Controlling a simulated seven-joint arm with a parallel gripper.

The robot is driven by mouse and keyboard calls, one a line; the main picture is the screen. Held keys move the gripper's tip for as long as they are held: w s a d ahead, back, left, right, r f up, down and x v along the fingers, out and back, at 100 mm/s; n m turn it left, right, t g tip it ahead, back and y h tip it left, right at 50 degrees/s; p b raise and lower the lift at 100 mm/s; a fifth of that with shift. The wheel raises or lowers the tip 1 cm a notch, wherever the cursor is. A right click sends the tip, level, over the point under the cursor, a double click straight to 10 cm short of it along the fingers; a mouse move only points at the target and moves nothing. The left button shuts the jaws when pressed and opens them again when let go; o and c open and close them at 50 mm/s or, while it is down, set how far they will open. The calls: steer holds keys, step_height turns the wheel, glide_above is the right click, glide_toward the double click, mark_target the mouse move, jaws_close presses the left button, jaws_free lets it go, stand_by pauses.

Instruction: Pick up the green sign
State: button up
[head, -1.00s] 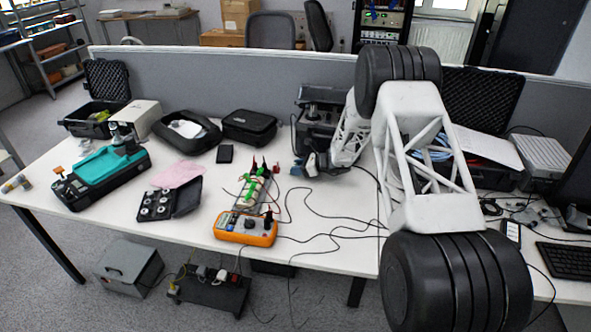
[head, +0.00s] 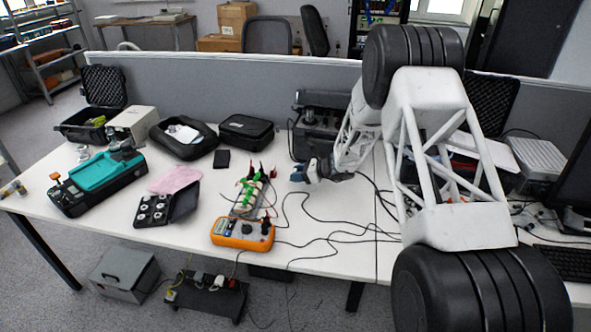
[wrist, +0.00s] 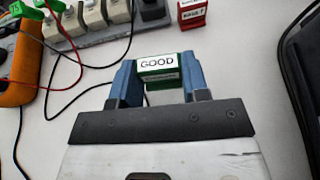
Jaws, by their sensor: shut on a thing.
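The green sign (wrist: 157,66) has a white label reading "GOOD" and shows in the wrist view. It sits between the two blue fingers of my gripper (wrist: 160,80), which is shut on it. The white table is close beneath; I cannot tell whether the sign touches it. In the head view my gripper (head: 312,172) is low over the middle of the table, and I cannot make out the sign there.
A red sign (wrist: 192,14) stands just beyond the green one. An orange multimeter (head: 243,233) and a terminal strip with green clips (head: 250,192) lie to the left. Black cables cross the table nearby. A black open case (head: 318,128) stands behind.

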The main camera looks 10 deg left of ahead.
steer(key=s+d, duration=0.1)
steer(key=s, duration=0.2)
steer(key=s+d, duration=0.1)
steer(key=s, duration=0.2)
steer(key=s+d+r, duration=0.1)
steer(key=s, duration=0.2)
steer(key=shift+d, duration=0.25)
stand_by(0.4)
steer(key=s+a+r+g, duration=0.1)
steer(key=a+r, duration=0.4)
steer(key=a, duration=0.4)
steer(key=shift+s+a+r+n, duration=0.15)
steer(key=shift+s+a+n, duration=0.05)
steer(key=shift+a+n, duration=0.2)
steer(key=shift+f, duration=3.15)
steer(key=shift+f, duration=0.1)
steer(key=shift+f, duration=1.75)
